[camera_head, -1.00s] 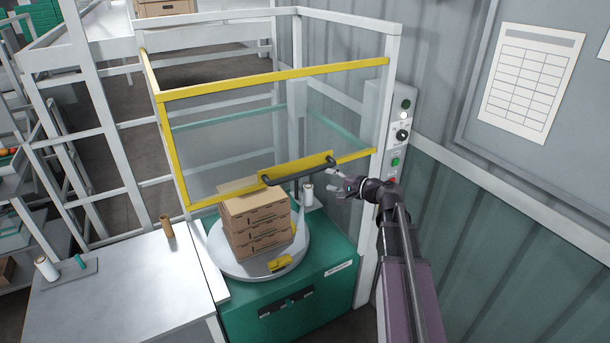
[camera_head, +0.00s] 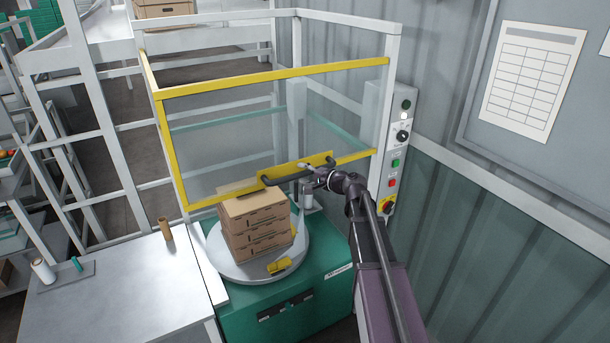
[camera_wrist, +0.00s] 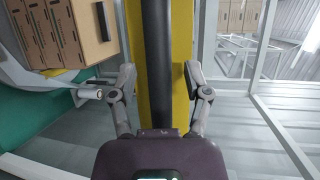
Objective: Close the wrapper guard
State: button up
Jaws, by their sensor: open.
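The wrapper guard is a clear panel in a yellow frame (camera_head: 272,73), raised above the turntable (camera_head: 233,268). A dark bar handle (camera_head: 285,179) runs along a yellow plate on its lower edge. My gripper (camera_head: 310,182) is at the right part of this handle. In the wrist view the handle (camera_wrist: 157,60) runs upright between the two spread fingers of my gripper (camera_wrist: 158,82), with the yellow plate (camera_wrist: 181,55) behind it. The fingers stand on either side of the handle with gaps. Contact at the handle is hidden in the head view.
Stacked cartons (camera_head: 256,225) stand on the turntable under the guard. A control box (camera_head: 397,150) with buttons is on the right post. A metal table (camera_head: 120,285) with rolls is at the left. A corrugated wall (camera_head: 500,235) bounds the right side.

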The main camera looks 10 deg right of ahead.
grip_shut()
jog(key=shift+d, duration=0.1)
jog(key=shift+f, duration=0.1)
jog(key=shift+f+b, duration=0.8)
jog(key=shift+b, duration=0.1)
notch_tip(320, 180, down, 50)
jog(key=b, duration=5)
jog(key=shift+f+b, duration=0.25)
jog(key=shift+b, duration=0.05)
jog(key=shift+s, duration=0.15)
